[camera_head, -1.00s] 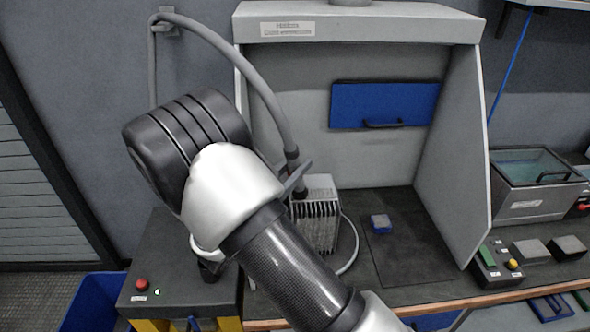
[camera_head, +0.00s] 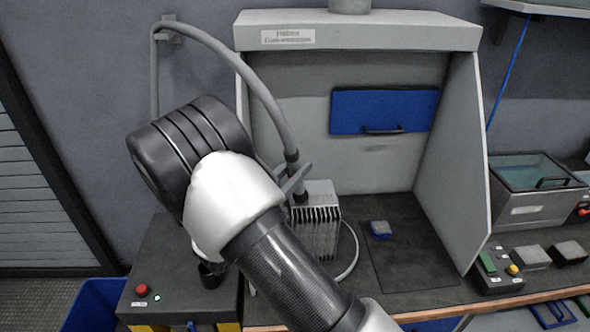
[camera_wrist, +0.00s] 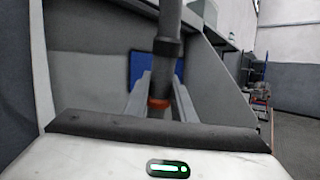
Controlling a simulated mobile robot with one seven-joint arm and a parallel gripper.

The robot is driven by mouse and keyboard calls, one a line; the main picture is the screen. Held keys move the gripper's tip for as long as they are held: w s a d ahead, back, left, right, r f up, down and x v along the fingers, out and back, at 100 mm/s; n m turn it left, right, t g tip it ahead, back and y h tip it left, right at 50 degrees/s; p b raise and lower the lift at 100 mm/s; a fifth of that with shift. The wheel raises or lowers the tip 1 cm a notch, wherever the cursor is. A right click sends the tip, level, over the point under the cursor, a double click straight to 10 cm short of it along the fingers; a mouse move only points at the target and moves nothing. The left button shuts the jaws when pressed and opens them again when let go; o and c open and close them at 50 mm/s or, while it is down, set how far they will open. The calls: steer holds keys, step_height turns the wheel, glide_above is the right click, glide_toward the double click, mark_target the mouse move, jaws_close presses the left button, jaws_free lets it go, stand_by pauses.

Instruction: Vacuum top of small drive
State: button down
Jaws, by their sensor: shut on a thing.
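The small drive (camera_head: 318,228) is a light grey box with upright cooling fins, standing on the bench inside the hood. My gripper (camera_head: 297,180) is shut on the vacuum nozzle (camera_head: 293,158), at the end of a grey hose, just over the left part of the drive's top. The nozzle points down; I cannot tell whether its tip touches the top. In the wrist view the dark nozzle (camera_wrist: 166,48) with an orange ring stands between my gripper's two grey fingers (camera_wrist: 158,100). My arm hides the drive's lower left. The drive's top is not visible in the wrist view.
The hose (camera_head: 235,58) arcs from a wall hook. A grey cable (camera_head: 352,256) runs beside the drive. The hood's side wall (camera_head: 455,165) bounds the right. A red-button box (camera_head: 165,295) stands left.

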steer(key=shift+w+d+r, duration=0.2)
steer(key=shift+w+r, duration=0.05)
steer(key=shift+w, duration=0.05)
steer(key=shift+w+d+f, duration=0.2)
steer(key=shift+d, duration=0.45)
steer(key=shift+w+d+f, duration=0.15)
steer(key=shift+d, duration=0.85)
steer(key=shift+d+p, duration=0.1)
steer(key=shift+p, duration=0.2)
steer(key=shift+s+d+p, duration=0.2)
steer(key=shift+d, duration=0.7)
steer(key=shift+s+d+p, duration=0.15)
steer(key=shift+d, duration=0.7)
steer(key=shift+r, duration=0.1)
step_height(320, 180, up, 7)
steer(key=p, duration=0.5)
steer(key=shift+p, duration=0.4)
